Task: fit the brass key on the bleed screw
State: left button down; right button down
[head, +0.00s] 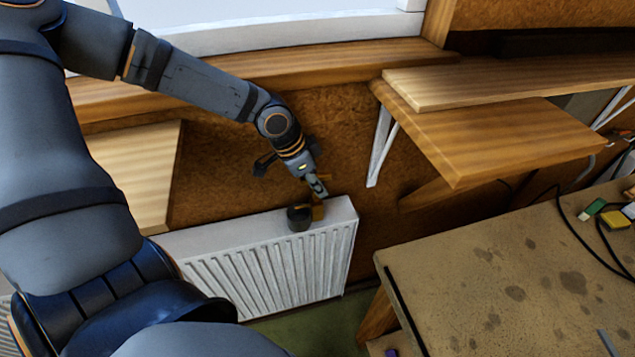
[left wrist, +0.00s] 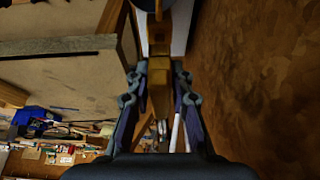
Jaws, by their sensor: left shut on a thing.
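My left gripper (head: 318,188) is just above the right end of the white radiator (head: 270,262), pointing down and to the right. In the left wrist view its fingers (left wrist: 160,88) are shut on the brass key (left wrist: 159,78), a blocky yellow-brown piece. Another brass-coloured part (left wrist: 158,35) lies in line beyond the key; I cannot tell whether they touch. In the head view a brass-coloured part (head: 318,211) shows at the radiator's top end beneath the fingertips, next to a dark cup (head: 299,218). The bleed screw itself is too small or hidden to make out. My right gripper is not in view.
A wooden window sill (head: 350,62) runs above the radiator. A wooden shelf (head: 500,140) on white brackets (head: 381,145) stands out to the right. A stained workbench (head: 450,270) is at the lower right. Brown wall surface lies behind the gripper.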

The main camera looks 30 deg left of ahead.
pick_arm(q)
jog(key=shift+f+b, duration=1.05)
jog(key=shift+f, duration=0.2)
jog(key=c, duration=1.1)
grip_release()
notch_tip(320, 180, up, 10)
jog(key=shift+r, duration=0.1)
